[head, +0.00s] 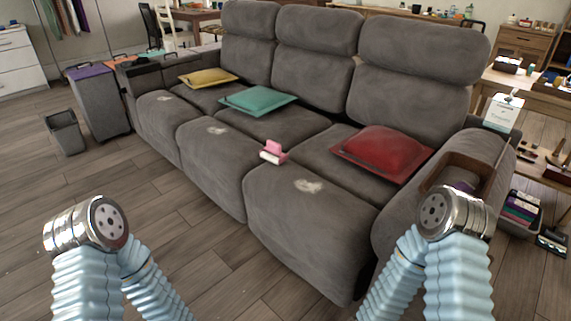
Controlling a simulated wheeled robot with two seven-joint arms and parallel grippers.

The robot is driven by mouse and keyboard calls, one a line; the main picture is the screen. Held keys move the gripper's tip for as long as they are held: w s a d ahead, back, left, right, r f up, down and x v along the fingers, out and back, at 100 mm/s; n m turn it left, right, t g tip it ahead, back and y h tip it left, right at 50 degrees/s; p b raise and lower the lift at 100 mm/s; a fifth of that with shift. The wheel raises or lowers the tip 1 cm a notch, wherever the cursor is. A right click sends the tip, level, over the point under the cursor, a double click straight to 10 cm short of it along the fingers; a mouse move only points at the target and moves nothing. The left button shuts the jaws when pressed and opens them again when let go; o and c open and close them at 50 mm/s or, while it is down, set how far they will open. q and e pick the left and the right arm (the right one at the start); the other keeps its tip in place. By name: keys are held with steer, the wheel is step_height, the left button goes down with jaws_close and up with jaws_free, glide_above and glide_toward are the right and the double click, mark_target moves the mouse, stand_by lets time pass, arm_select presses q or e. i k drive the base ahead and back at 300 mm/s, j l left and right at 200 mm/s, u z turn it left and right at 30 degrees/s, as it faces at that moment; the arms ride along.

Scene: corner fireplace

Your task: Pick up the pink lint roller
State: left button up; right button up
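The pink lint roller (272,150) lies on the grey sofa (215,150), near the front of the seats and close to the gap between the middle and right seat cushions. It has a pink upper part and a white lower part. My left arm stands at the lower left and my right arm at the lower right, in front of the sofa's right armrest. Both arms bend at silver elbow-like joints. Neither gripper's fingers show in the head view. Both arms are well apart from the lint roller.
Yellow (208,78), teal (258,100) and red (382,153) cushions lie on the sofa. Pale lint patches (308,186) mark the seats. A grey bin (66,133) and a suitcase (99,104) stand at the left. The wooden floor (150,215) before the sofa is clear.

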mark_target(272, 152)
steer(key=i+j+u, duration=0.15)
steer(key=i+j, duration=0.25)
steer(key=i+j+u, duration=0.15)
steer(key=i+j, duration=0.15)
steer(key=i, duration=0.2)
